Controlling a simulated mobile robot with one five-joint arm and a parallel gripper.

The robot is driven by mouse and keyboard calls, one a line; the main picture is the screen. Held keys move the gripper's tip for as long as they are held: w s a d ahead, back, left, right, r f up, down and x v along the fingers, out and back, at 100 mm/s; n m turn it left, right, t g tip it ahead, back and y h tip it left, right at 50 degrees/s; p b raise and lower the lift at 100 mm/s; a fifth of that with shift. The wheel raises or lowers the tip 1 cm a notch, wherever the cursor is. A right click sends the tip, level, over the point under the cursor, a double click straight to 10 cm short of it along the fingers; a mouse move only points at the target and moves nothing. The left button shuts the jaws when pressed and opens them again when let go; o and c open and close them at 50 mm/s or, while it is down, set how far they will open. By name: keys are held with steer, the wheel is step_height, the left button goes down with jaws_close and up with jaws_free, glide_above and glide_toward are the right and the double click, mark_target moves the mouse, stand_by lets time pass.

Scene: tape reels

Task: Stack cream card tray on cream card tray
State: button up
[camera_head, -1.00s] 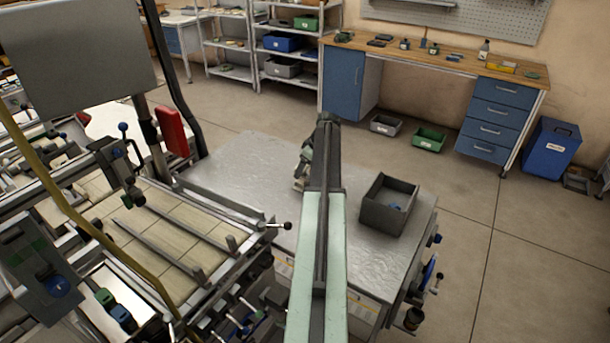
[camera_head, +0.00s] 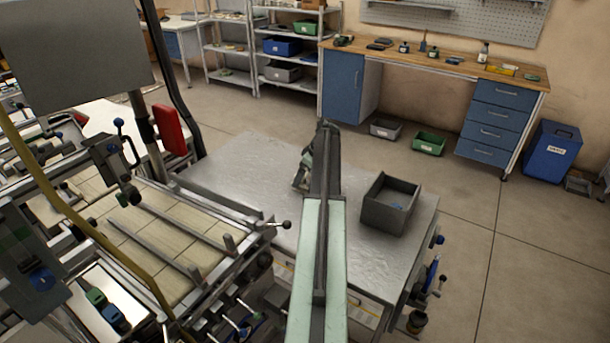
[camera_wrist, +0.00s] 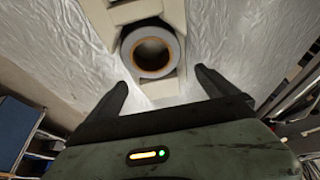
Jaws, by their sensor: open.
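A cream card tray (camera_wrist: 125,13) shows at the top centre of the wrist view, on the metal table. A tape reel, grey with an orange core ring (camera_wrist: 134,58), lies in it. Cream card (camera_wrist: 160,90) also shows below the reel; I cannot tell whether this is one tray or two. My gripper (camera_wrist: 161,77) is open, with its fingers spread to either side of the card's near end and apart from it. In the head view my arm hides the trays.
A dark open box (camera_head: 370,214) with something blue inside stands on the table's right. A machine with rails (camera_head: 150,240) borders the table at left. The metal table top (camera_head: 245,165) has bare room at the back left and front right.

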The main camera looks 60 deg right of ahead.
steer(key=p+v, duration=1.1)
steer(key=v, duration=0.1)
steer(key=shift+r, duration=0.1)
steer(key=shift+s, duration=0.1)
